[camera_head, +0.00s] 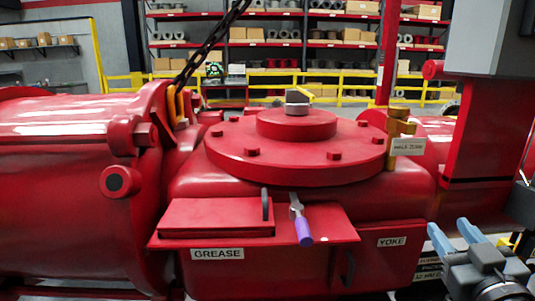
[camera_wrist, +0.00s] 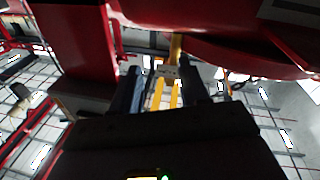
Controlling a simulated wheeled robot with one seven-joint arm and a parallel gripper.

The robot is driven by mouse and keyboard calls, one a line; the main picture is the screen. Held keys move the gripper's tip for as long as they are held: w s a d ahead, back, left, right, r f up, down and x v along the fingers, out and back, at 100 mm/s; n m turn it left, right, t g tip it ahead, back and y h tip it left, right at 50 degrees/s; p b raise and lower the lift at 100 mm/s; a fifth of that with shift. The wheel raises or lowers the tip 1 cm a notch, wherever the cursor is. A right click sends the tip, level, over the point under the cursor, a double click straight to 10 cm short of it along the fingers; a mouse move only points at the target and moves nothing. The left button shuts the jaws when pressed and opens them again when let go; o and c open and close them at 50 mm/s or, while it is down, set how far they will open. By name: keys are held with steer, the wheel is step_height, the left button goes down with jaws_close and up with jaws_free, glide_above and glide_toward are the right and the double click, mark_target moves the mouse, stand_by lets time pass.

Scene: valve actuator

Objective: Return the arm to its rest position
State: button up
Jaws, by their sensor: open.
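My gripper (camera_head: 454,235) is at the lower right of the head view, its two blue fingers apart with nothing between them. It is to the right of the red valve actuator (camera_head: 290,155) and beside the YOKE label (camera_head: 391,242), apart from the body as far as I can tell. In the wrist view my gripper (camera_wrist: 160,88) shows two dark fingers spread, with yellow bars (camera_wrist: 165,92) visible beyond the gap. Red actuator parts (camera_wrist: 230,50) fill the top of that view. Most of my arm is out of view.
A tool with a purple handle (camera_head: 302,228) lies on the red ledge by the GREASE label (camera_head: 217,254). A chain (camera_head: 212,42) hangs at the upper left. Yellow rails (camera_head: 340,88) and shelves are behind.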

steer(key=s+a+f+m+g, duration=0.1)
steer(key=s+a+f, duration=0.3)
steer(key=s+f, duration=0.45)
steer(key=s+a+f+m+g, duration=0.1)
steer(key=s+a+f, duration=0.35)
steer(key=s, duration=0.75)
steer(key=s+a+r+g+y, duration=0.1)
steer(key=s+a+g+y, duration=0.1)
steer(key=s, duration=1.7)
steer(key=shift+s+a+n, duration=0.15)
steer(key=shift+s+n, duration=0.15)
steer(key=shift+s, duration=0.05)
steer(key=shift+r, duration=0.1)
steer(key=shift+c, duration=0.2)
